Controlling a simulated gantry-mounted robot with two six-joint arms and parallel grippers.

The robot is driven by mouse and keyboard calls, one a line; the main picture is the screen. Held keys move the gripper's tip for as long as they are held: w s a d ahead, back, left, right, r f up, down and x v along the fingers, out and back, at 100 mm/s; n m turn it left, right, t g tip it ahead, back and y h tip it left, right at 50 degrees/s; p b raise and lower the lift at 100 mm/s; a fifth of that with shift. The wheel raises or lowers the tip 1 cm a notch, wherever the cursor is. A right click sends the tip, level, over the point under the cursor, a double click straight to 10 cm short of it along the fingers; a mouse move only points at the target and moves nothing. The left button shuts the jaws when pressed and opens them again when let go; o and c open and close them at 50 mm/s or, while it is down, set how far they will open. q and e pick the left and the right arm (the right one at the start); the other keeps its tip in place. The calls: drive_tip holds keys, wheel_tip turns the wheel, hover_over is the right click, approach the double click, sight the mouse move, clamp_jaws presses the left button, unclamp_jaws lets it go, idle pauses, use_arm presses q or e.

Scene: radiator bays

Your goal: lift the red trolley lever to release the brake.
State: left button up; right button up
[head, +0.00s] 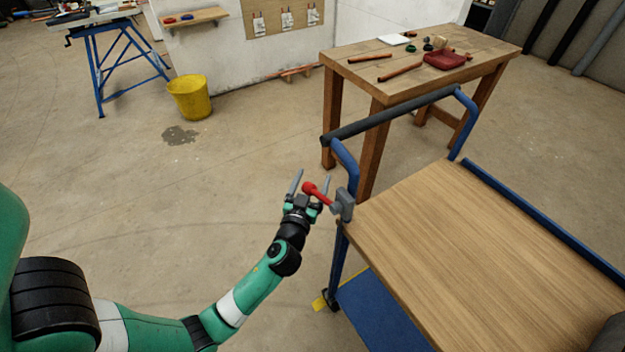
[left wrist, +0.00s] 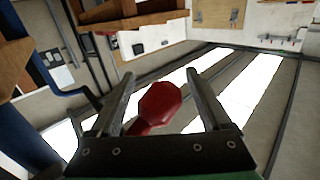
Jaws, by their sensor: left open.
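The red trolley lever (head: 316,193) sticks out to the left from a grey bracket (head: 344,205) on the trolley's left corner post, its round knob end tilted up. My left gripper (head: 310,184) is open at the lever, with one finger on each side of the red knob in the head view. In the left wrist view the red knob (left wrist: 160,104) shows between the two open fingers (left wrist: 160,92), with a gap visible on both sides. Whether anything touches the knob I cannot tell. The trolley has a wooden top (head: 480,260) and a dark push handle (head: 390,115). My right gripper is out of view.
A wooden workbench (head: 350,60) with tools and a red pouch (head: 444,60) stands behind the trolley. A yellow bucket (head: 190,98) and a blue stand (head: 92,65) are at the back left. The floor left of the trolley is clear.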

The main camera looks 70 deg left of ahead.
use_arm(q)
clamp_jaws()
idle(0.4)
drive_tip(key=shift+r, duration=0.1)
